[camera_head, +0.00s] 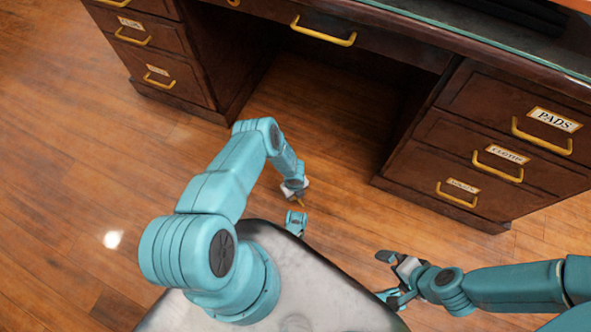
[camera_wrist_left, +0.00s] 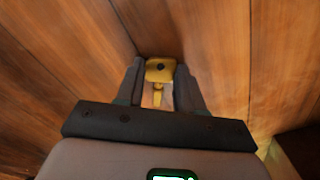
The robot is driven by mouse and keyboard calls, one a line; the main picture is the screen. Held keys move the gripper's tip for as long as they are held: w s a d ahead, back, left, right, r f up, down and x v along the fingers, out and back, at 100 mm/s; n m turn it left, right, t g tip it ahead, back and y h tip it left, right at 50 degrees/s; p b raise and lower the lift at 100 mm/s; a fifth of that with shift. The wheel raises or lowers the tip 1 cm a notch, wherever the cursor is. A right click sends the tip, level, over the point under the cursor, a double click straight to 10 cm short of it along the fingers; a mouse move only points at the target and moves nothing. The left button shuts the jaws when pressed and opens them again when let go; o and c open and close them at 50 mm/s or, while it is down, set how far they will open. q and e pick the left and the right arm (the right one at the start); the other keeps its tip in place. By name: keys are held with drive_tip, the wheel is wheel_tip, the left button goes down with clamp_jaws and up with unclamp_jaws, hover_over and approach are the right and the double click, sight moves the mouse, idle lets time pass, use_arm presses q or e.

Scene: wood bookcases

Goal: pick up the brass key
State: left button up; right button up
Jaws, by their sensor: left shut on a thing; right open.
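The brass key (camera_wrist_left: 159,70) sits between the two dark fingers of my left gripper (camera_wrist_left: 160,82) in the left wrist view, with its round, holed head at the fingertips and its shaft pointing back toward the palm. The fingers are shut on it. My right gripper (camera_head: 384,276) is open and empty, lower right, well apart from the key.
A dark wood desk (camera_head: 375,42) with a glass top edge spans the back. Drawer units with brass handles stand left (camera_head: 165,50) and right (camera_head: 470,165), around an open knee space. The wood floor (camera_head: 75,200) is clear at left.

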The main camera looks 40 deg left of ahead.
use_arm(q)
wheel_tip(320, 180, up, 20)
drive_tip(key=p, duration=1.2)
